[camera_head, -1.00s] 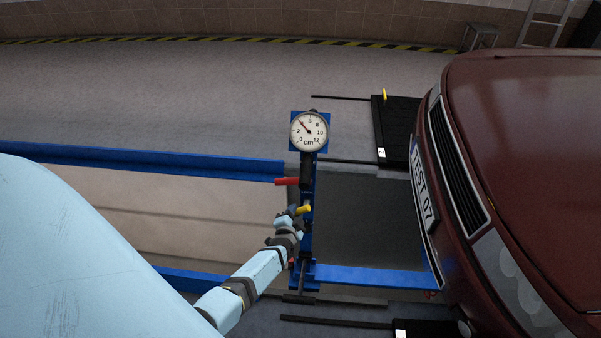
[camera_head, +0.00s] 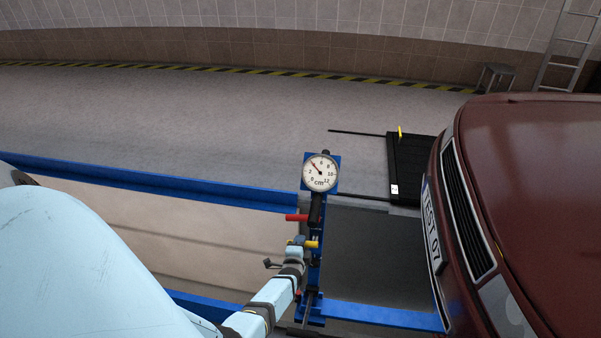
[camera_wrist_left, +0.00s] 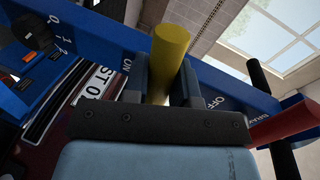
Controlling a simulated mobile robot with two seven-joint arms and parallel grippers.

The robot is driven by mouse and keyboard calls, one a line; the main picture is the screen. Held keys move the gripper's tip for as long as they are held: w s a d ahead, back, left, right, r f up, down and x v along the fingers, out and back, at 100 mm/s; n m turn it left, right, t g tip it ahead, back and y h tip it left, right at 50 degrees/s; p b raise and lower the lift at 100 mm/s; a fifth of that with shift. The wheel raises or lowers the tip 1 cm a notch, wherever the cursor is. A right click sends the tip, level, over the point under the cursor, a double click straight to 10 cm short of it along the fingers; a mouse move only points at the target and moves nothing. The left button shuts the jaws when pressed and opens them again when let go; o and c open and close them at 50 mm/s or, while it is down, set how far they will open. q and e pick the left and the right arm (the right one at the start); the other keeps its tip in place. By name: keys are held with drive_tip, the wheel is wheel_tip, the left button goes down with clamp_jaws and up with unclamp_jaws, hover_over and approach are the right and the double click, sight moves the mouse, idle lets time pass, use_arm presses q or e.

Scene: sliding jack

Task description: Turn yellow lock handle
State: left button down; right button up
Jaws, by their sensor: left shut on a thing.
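The yellow lock handle (camera_head: 311,244) sticks out from the blue jack post below the round dial gauge (camera_head: 320,173). My left gripper (camera_head: 299,241) is at the handle, and its arm comes up from below. In the left wrist view the yellow handle (camera_wrist_left: 170,55) stands between the two fingers of my left gripper (camera_wrist_left: 160,82), which is shut on it. The words ON and OFF show on the blue panel to either side of the handle. The gauge needle points between 2 and 6. My right gripper is not in view.
A red handle (camera_head: 297,217) juts left just above the yellow one; it is close on the right in the left wrist view (camera_wrist_left: 285,122). Blue rails (camera_head: 150,178) edge the pit. A dark red car (camera_head: 540,180) stands close on the right.

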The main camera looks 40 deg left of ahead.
use_arm(q)
drive_tip(key=c, duration=0.9)
unclamp_jaws()
drive_tip(key=shift+s, duration=0.1)
drive_tip(key=shift+c, duration=0.2)
drive_tip(key=shift+s, duration=0.1)
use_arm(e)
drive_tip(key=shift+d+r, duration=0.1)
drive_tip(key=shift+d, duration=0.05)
